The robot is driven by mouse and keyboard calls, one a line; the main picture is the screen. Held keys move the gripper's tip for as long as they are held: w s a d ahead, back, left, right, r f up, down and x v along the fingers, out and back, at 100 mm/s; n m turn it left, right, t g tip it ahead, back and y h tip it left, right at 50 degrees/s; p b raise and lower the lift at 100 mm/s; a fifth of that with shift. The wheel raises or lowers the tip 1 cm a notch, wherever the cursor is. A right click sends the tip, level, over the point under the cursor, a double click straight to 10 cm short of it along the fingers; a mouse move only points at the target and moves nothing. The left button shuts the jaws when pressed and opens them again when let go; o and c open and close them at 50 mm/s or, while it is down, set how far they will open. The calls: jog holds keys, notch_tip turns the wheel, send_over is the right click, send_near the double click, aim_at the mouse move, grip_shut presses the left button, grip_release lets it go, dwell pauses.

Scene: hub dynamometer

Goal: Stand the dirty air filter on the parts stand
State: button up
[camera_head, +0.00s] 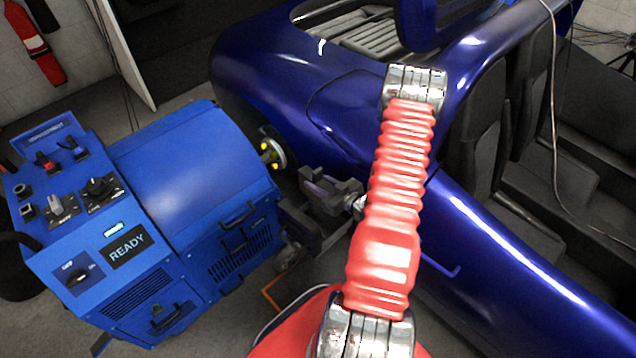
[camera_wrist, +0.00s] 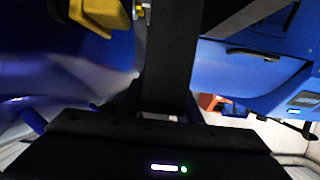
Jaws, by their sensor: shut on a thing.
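My gripper (camera_head: 318,192) is the dark grey part at the end of my red arm, between the blue dynamometer and the blue car. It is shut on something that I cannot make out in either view. In the wrist view its dark body fills the bottom, with a lit strip and a green light, and a dark upright bar (camera_wrist: 168,55) rises from it. I cannot pick out the dirty air filter or the parts stand in either view.
The blue dynamometer (camera_head: 185,185), its screen reading READY, stands left of my gripper. Its hub (camera_head: 271,152) with yellow studs faces the blue car (camera_head: 285,65). A yellow part (camera_wrist: 100,14) shows top left in the wrist view. A fire extinguisher (camera_head: 36,45) hangs far left.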

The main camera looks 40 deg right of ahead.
jog(key=shift+w+r, duration=0.1)
jog(key=w+a+r, duration=1.3)
jog(key=w+r, duration=0.1)
jog(key=r, duration=0.2)
jog(key=a+r, duration=0.6)
jog(key=a, duration=0.3)
jog(key=w+a+r, duration=0.1)
jog(key=a+r, duration=0.5)
jog(key=a, duration=0.3)
jog(key=shift+a+h, duration=0.25)
jog(key=shift+h, duration=0.05)
